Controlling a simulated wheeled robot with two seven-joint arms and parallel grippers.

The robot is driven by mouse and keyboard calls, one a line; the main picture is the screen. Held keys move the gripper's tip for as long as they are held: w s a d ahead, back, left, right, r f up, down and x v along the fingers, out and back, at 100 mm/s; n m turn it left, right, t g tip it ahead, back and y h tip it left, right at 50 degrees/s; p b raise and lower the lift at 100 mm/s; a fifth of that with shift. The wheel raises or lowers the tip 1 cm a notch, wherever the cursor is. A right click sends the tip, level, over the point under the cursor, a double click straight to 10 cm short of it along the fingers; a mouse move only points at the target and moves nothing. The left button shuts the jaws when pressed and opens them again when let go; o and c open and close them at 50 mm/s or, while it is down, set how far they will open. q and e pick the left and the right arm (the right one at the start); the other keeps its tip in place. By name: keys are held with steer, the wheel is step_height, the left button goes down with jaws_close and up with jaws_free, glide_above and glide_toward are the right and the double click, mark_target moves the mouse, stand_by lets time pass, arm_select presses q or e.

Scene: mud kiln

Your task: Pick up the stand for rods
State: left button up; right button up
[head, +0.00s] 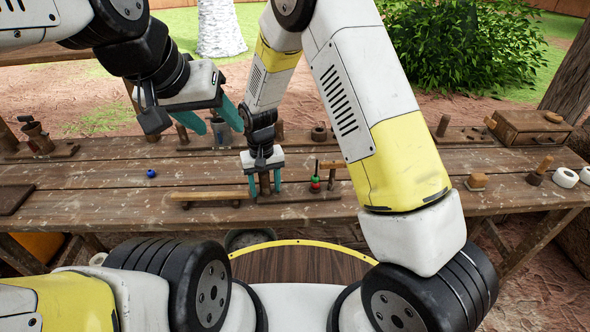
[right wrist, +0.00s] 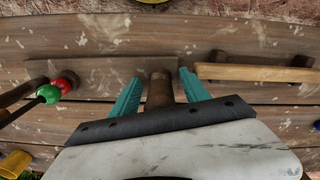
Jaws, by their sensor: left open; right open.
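The stand for rods appears to be a low dark wooden board (head: 300,199) with a thick upright post (right wrist: 160,92) at one end; the board also shows in the right wrist view (right wrist: 105,76). My right gripper (head: 265,188) points down over the post, open, with a teal finger on either side. Small gaps show between the fingers and the post in the right wrist view. A thin rod with red and green beads (head: 316,181) stands at the board's other end. My left gripper (head: 226,118) is open and empty, raised over the back left of the table.
A long pale wooden bar (head: 205,196) lies left of the stand, close to it. A blue bead (head: 151,173) lies further left. A wooden box (head: 530,127), white rings (head: 565,177) and wooden tools are at the right. Bare tabletop lies between.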

jaws_close()
steer(key=shift+r, duration=0.15)
stand_by(0.4)
